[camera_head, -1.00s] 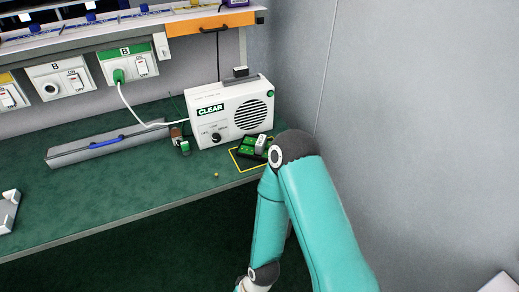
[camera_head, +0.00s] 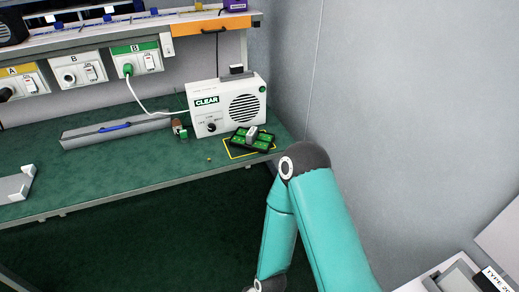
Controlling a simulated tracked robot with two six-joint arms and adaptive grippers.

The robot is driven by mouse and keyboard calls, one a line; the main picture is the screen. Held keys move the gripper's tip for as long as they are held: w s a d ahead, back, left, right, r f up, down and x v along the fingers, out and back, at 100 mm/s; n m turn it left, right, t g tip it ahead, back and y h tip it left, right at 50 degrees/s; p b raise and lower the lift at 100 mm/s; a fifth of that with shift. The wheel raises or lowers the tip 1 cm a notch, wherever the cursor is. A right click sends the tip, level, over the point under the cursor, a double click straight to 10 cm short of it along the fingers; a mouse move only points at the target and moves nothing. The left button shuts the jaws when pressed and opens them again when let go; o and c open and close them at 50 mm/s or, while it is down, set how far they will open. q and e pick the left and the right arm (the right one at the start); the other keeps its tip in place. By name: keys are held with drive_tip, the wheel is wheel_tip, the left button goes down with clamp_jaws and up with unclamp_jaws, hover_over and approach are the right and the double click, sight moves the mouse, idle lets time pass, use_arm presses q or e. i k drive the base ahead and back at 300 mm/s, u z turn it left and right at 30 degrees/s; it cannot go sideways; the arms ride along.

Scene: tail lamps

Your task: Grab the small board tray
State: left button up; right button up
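The small board tray (camera_head: 240,143) is dark with green boards in it. It lies on the green bench top at the right end, partly over a yellow outlined square (camera_head: 233,154), in front of the white CLEAR box. A small light grey block (camera_head: 252,133) sits on or at the tray. My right arm, teal, rises from the bottom of the view with its elbow to the right of the tray. Its gripper is not visible, as the forearm runs down out of the frame. My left gripper is out of view.
The white CLEAR box (camera_head: 228,105) stands behind the tray with a white cable. A long grey case (camera_head: 115,131) with a blue handle and a grey bracket (camera_head: 18,185) lie further left. A grey wall (camera_head: 390,90) bounds the right. The bench front is clear.

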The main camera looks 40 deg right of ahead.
sight(251, 138)
drive_tip(key=u, duration=0.1)
drive_tip(key=i, duration=1.05)
drive_tip(key=z, duration=0.7)
